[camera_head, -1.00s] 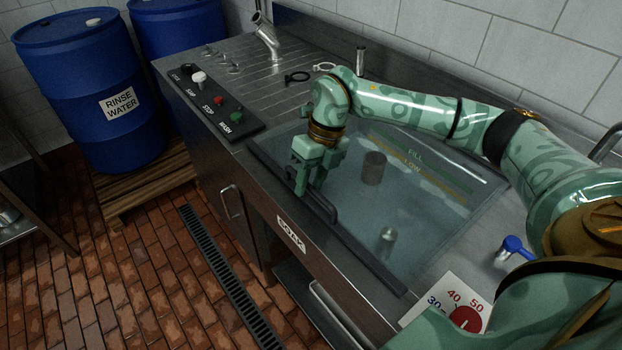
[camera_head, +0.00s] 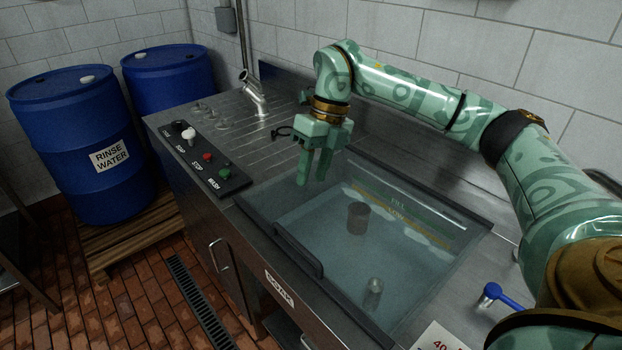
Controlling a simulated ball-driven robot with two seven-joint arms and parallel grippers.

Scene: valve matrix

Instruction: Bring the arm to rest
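My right arm (camera_head: 410,92) comes in from the right, green with a patterned finish. Its gripper (camera_head: 314,178) points down in the air above the back-left part of the soak tank. Its two fingers are apart with nothing seen between them. The tank has a clear lid (camera_head: 420,290) with a dark frame and a dark bar handle (camera_head: 298,250) along its front edge. The lid lies flat over the water, and the gripper is clear of the handle. My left gripper is not in view.
A control panel (camera_head: 229,182) with a knob and buttons is left of the tank. A spout (camera_head: 255,95) stands behind it. A blue-handled valve (camera_head: 505,295) is at right. Blue drums (camera_head: 80,140) stand at left. A cylinder (camera_head: 357,218) shows beneath the lid.

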